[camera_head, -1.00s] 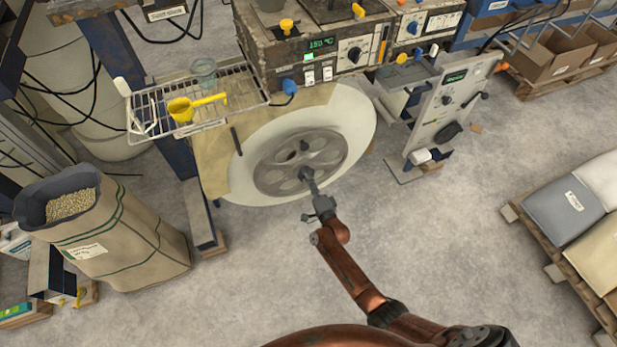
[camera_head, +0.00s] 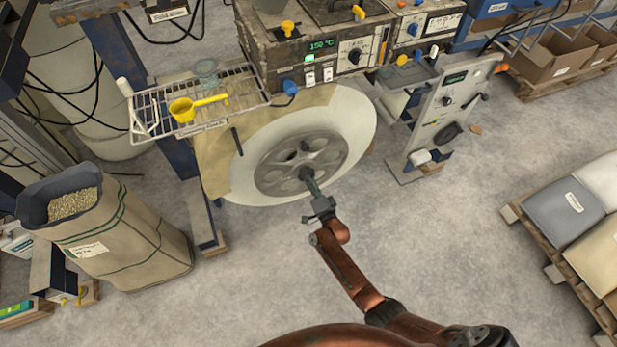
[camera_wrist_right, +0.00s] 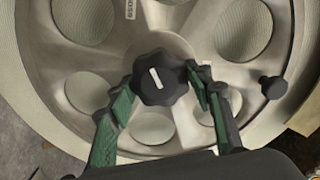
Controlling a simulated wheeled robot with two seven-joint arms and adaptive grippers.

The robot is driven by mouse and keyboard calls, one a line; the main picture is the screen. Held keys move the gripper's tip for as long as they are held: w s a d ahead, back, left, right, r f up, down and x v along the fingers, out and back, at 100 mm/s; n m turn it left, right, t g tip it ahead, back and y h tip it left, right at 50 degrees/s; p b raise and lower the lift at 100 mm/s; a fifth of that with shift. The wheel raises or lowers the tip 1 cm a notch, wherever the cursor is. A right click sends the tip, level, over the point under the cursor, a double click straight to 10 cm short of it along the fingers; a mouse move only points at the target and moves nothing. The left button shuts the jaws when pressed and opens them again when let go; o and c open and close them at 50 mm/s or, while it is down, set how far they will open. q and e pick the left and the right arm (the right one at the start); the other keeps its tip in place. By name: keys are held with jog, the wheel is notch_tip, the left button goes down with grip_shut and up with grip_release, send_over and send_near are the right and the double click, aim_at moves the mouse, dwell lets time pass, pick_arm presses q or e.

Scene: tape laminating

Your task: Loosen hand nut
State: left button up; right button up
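The hand nut is a black lobed knob (camera_wrist_right: 160,78) with a white mark, at the hub of the grey metal wheel (camera_head: 268,178). My right gripper (camera_head: 305,174) reaches the hub from the lower right. In the right wrist view, its two green-padded fingers (camera_wrist_right: 163,88) stand on either side of the knob. The left fingertip appears close to the knob's edge and a narrow gap shows at the right finger; firm contact cannot be made out. My left gripper is not in view.
A small black knob (camera_wrist_right: 273,87) sticks out at the wheel's right in the wrist view. A wire rack (camera_head: 150,112) with a yellow scoop (camera_head: 183,109) and the control box (camera_head: 290,60) stand above the wheel. A pellet sack (camera_head: 125,235) is at left. The floor below is clear.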

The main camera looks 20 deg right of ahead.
jog(key=o, duration=0.4)
jog(key=shift+o, duration=0.2)
jog(key=s, duration=1.2)
jog(key=shift+d, duration=0.2)
